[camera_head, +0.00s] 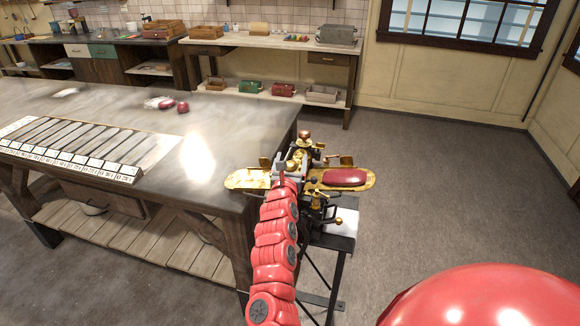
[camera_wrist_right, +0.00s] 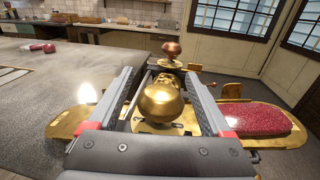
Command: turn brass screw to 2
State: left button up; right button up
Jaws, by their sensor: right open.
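A brass and dark metal device with two brass side plates (camera_head: 257,179) stands on a small black stand at the table's right end. In the right wrist view, a round brass knob (camera_wrist_right: 161,101) sits between the two fingers of my right gripper (camera_wrist_right: 162,75). The fingers are apart, with gaps beside the knob. I cannot tell for certain whether this knob is the brass screw, and no number 2 is readable. A copper knob (camera_wrist_right: 172,48) stands beyond the fingertips; it also shows in the head view (camera_head: 304,137). My right gripper (camera_head: 299,157) partly covers the device. My left gripper is out of view.
A red pad (camera_head: 344,177) lies on the right brass plate. The big table (camera_head: 225,130) left of the device bears a row of numbered strips (camera_head: 85,148) and small red objects (camera_head: 183,107). The floor to the right is clear. Benches with boxes line the back wall.

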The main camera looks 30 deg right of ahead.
jog(key=shift+s+a+f, duration=0.1)
jog(key=shift+s+a, duration=0.3)
jog(key=shift+a, duration=0.05)
jog(key=p+v, duration=0.2)
jog(key=v, duration=0.2)
jog(key=p+v, duration=0.3)
jog(key=v, duration=0.1)
jog(key=shift+s+a+r, duration=0.2)
jog(key=shift+r, duration=0.05)
jog(key=b, duration=0.2)
send_near(289, 170)
jog(key=shift+f+v, duration=0.2)
jog(key=shift+v, duration=1)
